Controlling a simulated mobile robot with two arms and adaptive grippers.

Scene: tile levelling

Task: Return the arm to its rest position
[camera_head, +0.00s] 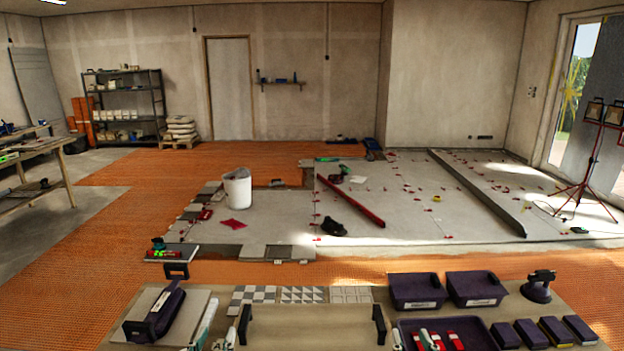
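Along the near edge lies a work surface (285,275) with tools. A dark double-cup lifter (158,313) lies on a grey tile at its left. Beside it a white and teal tool (205,322) stands at the bottom edge.
Patterned sample tiles (302,295), dark bins (416,290), a bin of red-and-white pieces (485,330), dark blocks (530,333) and a suction cup (538,286) crowd the work surface. Beyond are a tiled floor, a white bucket (237,188), a red straightedge (350,201) and a lamp stand (592,165).

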